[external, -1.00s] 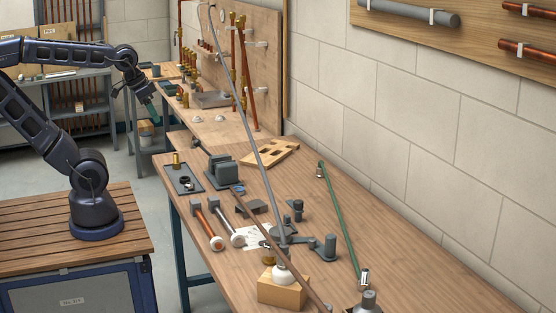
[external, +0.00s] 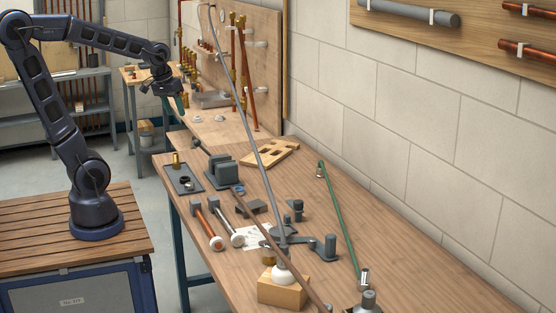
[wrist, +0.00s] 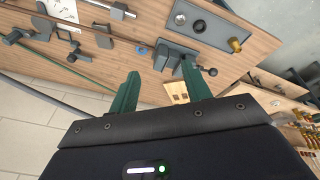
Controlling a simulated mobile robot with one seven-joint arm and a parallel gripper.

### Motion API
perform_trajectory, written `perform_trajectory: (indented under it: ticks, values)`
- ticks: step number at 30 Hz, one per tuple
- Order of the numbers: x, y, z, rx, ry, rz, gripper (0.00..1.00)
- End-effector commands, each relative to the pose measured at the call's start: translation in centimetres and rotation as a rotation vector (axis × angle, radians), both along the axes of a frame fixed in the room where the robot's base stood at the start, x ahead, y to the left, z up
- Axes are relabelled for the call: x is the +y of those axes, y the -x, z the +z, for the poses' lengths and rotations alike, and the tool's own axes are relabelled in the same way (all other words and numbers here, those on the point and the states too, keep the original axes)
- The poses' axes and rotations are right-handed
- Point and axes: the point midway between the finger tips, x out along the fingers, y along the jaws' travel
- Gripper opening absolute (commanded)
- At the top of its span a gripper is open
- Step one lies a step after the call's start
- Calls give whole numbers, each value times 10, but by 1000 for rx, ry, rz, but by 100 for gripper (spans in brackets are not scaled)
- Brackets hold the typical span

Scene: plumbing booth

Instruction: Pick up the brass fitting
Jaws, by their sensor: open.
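A small brass fitting (external: 176,160) stands upright on a dark flat tray (external: 189,186) at the left edge of the near workbench. In the wrist view the brass fitting (wrist: 235,44) shows at the upper right, at the end of the grey tray (wrist: 200,22). My gripper (external: 181,103) is high above and behind the fitting in the external view, well apart from it. Its green fingers (wrist: 160,70) are spread and empty in the wrist view. Another brass piece (external: 268,256) sits by the wooden block, partly hidden.
A grey vise (external: 222,170) stands right beside the tray. More brass pieces stand on the far bench by a pegboard (external: 262,65).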

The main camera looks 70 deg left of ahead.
Motion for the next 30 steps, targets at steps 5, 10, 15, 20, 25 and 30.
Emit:
perform_trajectory:
  ticks: [5, 10, 15, 20, 25, 30]
  values:
    - [43, -28, -20, 44, 49, 209, 48]
    - [88, -48, -42, 80, 90, 410, 48]
    - [136, -61, -69, 115, 125, 611, 48]
    - [184, -67, -99, 147, 153, 801, 48]
    - [234, -66, -136, 182, 177, 1001, 48]
    - [274, -59, -166, 205, 193, 1162, 48]
